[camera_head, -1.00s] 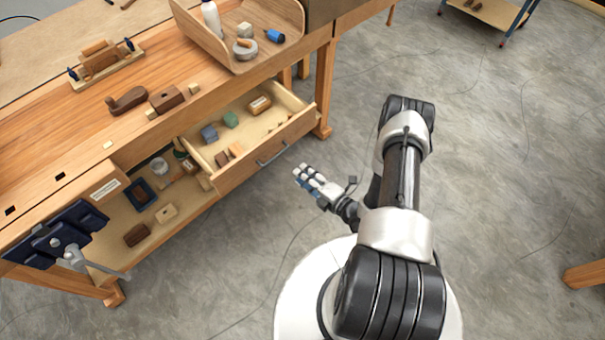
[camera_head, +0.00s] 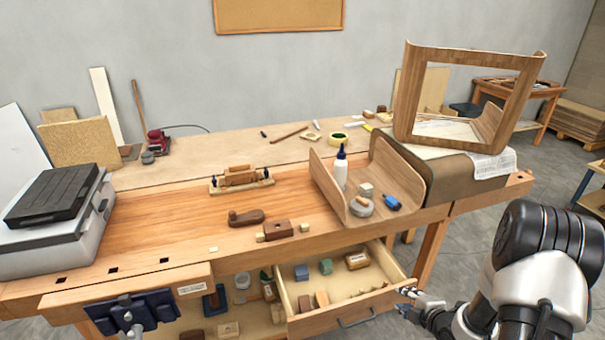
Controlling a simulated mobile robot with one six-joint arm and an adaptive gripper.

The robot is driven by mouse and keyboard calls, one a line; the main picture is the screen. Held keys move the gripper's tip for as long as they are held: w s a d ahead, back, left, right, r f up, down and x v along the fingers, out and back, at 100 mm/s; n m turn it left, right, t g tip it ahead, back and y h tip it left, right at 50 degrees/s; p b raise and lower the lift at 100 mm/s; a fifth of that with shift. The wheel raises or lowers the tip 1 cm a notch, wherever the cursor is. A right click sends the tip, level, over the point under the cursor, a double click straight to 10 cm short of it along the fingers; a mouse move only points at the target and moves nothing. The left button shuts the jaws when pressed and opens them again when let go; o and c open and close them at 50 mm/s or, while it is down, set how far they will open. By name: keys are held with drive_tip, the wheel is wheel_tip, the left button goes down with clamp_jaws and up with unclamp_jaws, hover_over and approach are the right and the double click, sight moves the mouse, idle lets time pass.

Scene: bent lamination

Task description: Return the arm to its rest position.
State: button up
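My gripper (camera_head: 409,293) is at the lower right in the head view, just right of the open drawer's front corner. It is small and partly cut off by my arm, so I cannot tell whether its fingers are open or shut. My arm (camera_head: 535,270) is folded at the right edge, with its lower part out of the frame. The open drawer (camera_head: 365,307) holds several small blocks.
The workbench (camera_head: 130,235) carries a bent wooden tray (camera_head: 331,182) with a glue bottle (camera_head: 340,168), a wooden frame (camera_head: 402,100) and a grey case (camera_head: 55,230). A blue vise (camera_head: 130,310) juts from its front. Floor (camera_head: 560,165) shows at the right.

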drive_tip(key=s+a+r+m+g+h, duration=0.1)
drive_tip(key=s+r+m, duration=0.2)
drive_tip(key=r, duration=0.5)
drive_tip(key=s+a+r+m+g+h, duration=0.15)
drive_tip(key=r+m, duration=0.25)
drive_tip(key=r, duration=0.4)
drive_tip(key=s+a+r+m+g+h, duration=0.1)
drive_tip(key=s+r+m, duration=0.2)
drive_tip(key=r, duration=0.5)
drive_tip(key=s+a+r+m, duration=0.2)
drive_tip(key=s+a, duration=0.2)
drive_tip(key=s, duration=0.3)
drive_tip(key=s+a+r+m+g+y, duration=0.1)
drive_tip(key=s+a+r+m, duration=0.2)
drive_tip(key=s, duration=0.5)
drive_tip(key=s+a+r+m+g+y, duration=0.1)
drive_tip(key=s+a+r+m, duration=0.1)
drive_tip(key=s+a, duration=0.3)
drive_tip(key=s+m, duration=0.1)
drive_tip(key=s, duration=0.2)
drive_tip(key=shift+r, duration=0.15)
